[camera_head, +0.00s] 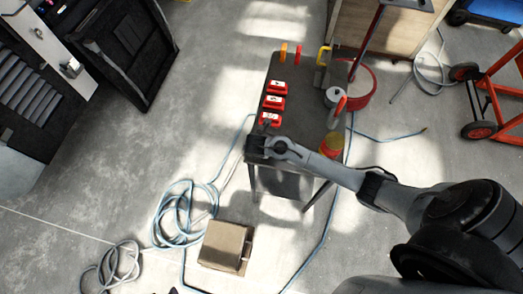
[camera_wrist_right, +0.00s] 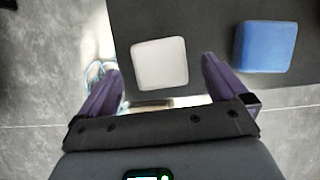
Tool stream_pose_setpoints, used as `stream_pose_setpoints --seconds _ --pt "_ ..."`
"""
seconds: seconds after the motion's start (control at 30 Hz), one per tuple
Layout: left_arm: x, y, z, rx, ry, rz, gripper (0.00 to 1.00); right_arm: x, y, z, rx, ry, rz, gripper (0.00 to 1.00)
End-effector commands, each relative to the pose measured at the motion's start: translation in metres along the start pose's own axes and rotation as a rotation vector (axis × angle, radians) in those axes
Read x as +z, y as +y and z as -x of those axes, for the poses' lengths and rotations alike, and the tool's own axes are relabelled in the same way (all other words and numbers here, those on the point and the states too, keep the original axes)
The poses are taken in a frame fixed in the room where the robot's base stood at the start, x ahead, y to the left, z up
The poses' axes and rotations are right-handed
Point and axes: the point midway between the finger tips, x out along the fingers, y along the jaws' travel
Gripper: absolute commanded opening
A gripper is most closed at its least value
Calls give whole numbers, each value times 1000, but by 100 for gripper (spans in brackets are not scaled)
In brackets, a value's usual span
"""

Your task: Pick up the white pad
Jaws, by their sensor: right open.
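The white pad (camera_wrist_right: 160,63) lies on the dark top of a narrow table (camera_wrist_right: 215,22) in the right wrist view. It is square with rounded corners. My right gripper (camera_wrist_right: 163,64) is open, with its two purple fingers at either side of the pad's near part. No grip on the pad shows, and I cannot tell the height of the fingers above the table. In the head view my right arm reaches in from the right to the near end of the table (camera_head: 310,95); I cannot make out the white pad there. My left gripper is not in view.
A blue pad (camera_wrist_right: 265,47) lies right of the white one. Several red boxes (camera_head: 275,87) line the table's left side; a grey container (camera_head: 333,97) and a yellow-red can (camera_head: 332,145) stand on the right. A cardboard box (camera_head: 225,245) and blue hose (camera_head: 175,225) lie on the floor.

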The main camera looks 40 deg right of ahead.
Motion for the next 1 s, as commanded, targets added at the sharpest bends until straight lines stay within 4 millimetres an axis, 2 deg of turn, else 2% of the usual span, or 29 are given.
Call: stream_pose_setpoints --seconds 0.03,0.2,0.47,0.83,0.87,1.0 --pt "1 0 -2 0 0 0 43 0 0 -8 -1 0 -1 100" --pt "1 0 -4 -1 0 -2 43 0 0 -20 0 -1 0 100" --pt "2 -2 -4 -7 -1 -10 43 0 0 -20 1 -1 0 100" --pt "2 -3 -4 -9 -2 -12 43 0 0 -20 1 0 0 43" --pt "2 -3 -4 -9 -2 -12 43 0 0 -20 1 0 0 40" --pt "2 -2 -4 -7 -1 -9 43 0 0 -20 1 0 0 40"
